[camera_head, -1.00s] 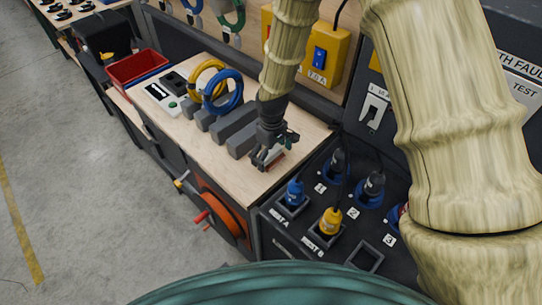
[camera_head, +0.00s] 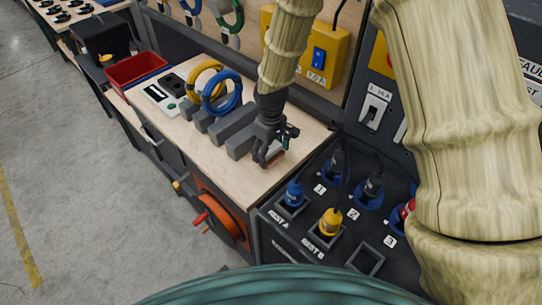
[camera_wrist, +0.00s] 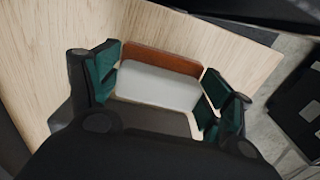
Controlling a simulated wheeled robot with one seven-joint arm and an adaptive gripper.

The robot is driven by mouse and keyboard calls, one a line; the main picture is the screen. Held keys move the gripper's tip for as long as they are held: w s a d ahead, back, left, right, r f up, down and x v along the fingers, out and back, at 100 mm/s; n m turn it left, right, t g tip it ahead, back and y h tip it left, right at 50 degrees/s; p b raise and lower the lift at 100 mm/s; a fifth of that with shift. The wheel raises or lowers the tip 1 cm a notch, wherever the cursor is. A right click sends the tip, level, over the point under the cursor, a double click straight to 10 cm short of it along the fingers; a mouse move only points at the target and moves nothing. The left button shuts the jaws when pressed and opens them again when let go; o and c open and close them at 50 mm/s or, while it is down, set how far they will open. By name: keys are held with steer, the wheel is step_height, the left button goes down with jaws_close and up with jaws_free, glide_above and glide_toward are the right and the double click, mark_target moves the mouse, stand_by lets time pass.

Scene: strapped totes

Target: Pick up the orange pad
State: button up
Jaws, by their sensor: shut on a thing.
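The orange pad (camera_wrist: 160,58) shows in the wrist view as a flat piece with a rust-orange edge and a pale grey face. It lies between the two green-padded fingers of my gripper (camera_wrist: 158,88), which is shut on it. In the head view my gripper (camera_head: 267,160) points down at the right end of the wooden bench top (camera_head: 180,137). I cannot tell whether the pad still touches the bench.
Grey blocks (camera_head: 232,122) stand left of my gripper, with a blue cable coil (camera_head: 238,98) and a yellow coil behind. A red bin (camera_head: 135,68) is at the far left. Right of the bench is a dark panel with blue (camera_head: 294,192) and yellow (camera_head: 330,222) plugs.

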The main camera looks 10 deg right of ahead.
mark_target(271, 148)
steer(key=shift+r+b, duration=0.95)
steer(key=shift+r, duration=2.95)
steer(key=o, duration=0.3)
steer(key=shift+r, duration=0.1)
steer(key=shift+c, duration=0.5)
